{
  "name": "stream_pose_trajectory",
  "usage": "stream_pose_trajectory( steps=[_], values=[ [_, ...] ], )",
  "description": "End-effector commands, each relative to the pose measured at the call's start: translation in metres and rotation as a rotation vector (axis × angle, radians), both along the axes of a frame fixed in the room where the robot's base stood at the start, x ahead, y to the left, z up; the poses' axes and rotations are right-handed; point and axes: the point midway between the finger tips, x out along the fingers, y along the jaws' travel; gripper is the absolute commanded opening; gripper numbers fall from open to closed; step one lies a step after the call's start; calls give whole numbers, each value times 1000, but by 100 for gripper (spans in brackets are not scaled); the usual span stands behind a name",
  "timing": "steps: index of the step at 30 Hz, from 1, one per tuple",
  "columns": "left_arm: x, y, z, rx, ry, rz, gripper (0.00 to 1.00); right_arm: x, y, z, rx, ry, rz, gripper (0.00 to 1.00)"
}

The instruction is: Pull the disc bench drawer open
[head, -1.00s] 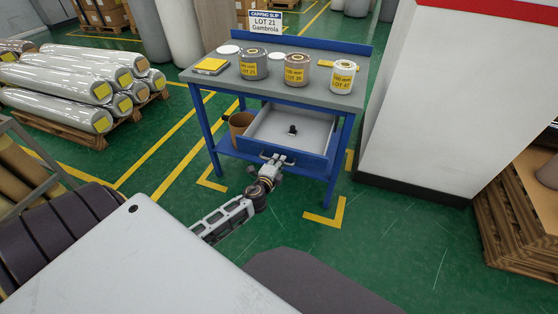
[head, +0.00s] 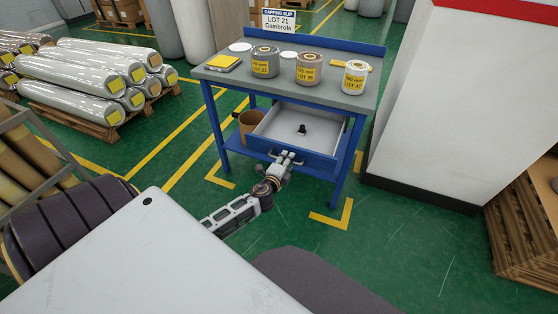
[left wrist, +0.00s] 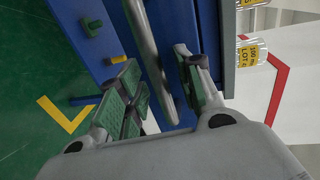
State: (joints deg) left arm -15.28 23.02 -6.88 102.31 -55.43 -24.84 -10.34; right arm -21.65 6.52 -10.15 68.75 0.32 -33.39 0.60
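The grey-topped blue bench (head: 330,93) stands ahead in the head view. Its drawer (head: 262,143) is pulled out toward me, with its pale inside showing and a small dark object (head: 302,130) in it. My left gripper (head: 286,160) is at the handle on the drawer's blue front. In the left wrist view the grey handle bar (left wrist: 150,50) runs between the two green-padded fingers of the left gripper (left wrist: 163,88). The fingers are apart, with gaps visible beside the bar. My right gripper is not in view.
A white block (head: 430,110) stands close on the right. Green floor (head: 400,235) is open in front.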

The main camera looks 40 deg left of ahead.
Motion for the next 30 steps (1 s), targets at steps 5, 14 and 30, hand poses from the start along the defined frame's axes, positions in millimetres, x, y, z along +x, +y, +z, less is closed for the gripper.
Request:
stream_pose_trajectory(
  steps=[5,14,30],
  values=[
    [-10,-3,1,0,2,0,35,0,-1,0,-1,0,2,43],
    [-33,-8,6,-1,2,1,35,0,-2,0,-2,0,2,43],
    [-76,-18,15,-1,2,1,35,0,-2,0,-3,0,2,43]
  ],
)
